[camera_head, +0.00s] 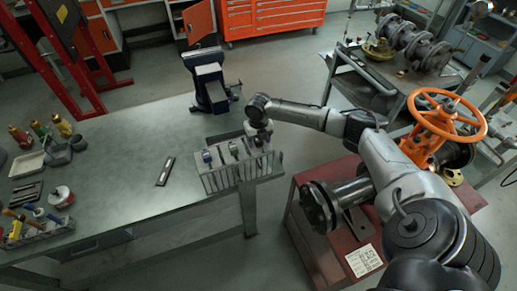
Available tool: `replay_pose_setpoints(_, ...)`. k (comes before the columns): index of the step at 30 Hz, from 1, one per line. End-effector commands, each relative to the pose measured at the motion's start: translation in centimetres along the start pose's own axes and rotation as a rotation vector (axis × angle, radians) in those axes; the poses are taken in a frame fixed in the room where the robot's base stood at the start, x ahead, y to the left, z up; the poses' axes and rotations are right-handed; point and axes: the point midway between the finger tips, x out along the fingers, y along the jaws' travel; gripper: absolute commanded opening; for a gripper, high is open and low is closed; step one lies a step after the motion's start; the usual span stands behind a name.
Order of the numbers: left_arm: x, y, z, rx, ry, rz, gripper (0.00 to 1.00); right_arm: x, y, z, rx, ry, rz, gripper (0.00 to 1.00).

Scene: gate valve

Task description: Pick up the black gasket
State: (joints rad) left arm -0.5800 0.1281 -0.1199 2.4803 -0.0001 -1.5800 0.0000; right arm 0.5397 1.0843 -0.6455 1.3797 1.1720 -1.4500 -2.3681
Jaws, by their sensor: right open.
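My right arm reaches in from the lower right. Its gripper (260,143) points down over the right part of a grey slotted rack (222,180) at the table's edge. The right gripper is open; the fingers are small and partly merge with the rack, so I cannot tell whether they touch anything. I cannot clearly make out the black gasket; it may be hidden in the rack or by the gripper. Small blue (207,157) and green (234,150) pieces show at the rack's top. My left gripper is not in view.
A vise (210,85) stands behind the rack on the workbench (120,190). An orange-wheeled valve (447,113) and a dark pipe flange (318,208) sit on a red stand (318,255) at right. Tools and trays crowd the bench's left; its middle is mostly clear.

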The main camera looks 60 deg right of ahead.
Motion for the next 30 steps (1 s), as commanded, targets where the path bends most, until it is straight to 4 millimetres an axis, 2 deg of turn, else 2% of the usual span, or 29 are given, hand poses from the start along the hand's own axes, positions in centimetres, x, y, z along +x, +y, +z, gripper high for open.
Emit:
replay_pose_setpoints(3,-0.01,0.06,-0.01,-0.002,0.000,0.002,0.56,-0.05,-0.01,0.01,0.000,0.000,0.000,0.62)
replay_pose_setpoints(22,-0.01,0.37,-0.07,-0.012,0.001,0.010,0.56,-0.09,-0.02,0.02,0.001,-0.001,0.000,0.01)
replay_pose_setpoints(30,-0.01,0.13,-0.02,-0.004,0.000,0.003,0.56,-0.14,-0.02,0.04,0.001,-0.001,0.000,0.00)
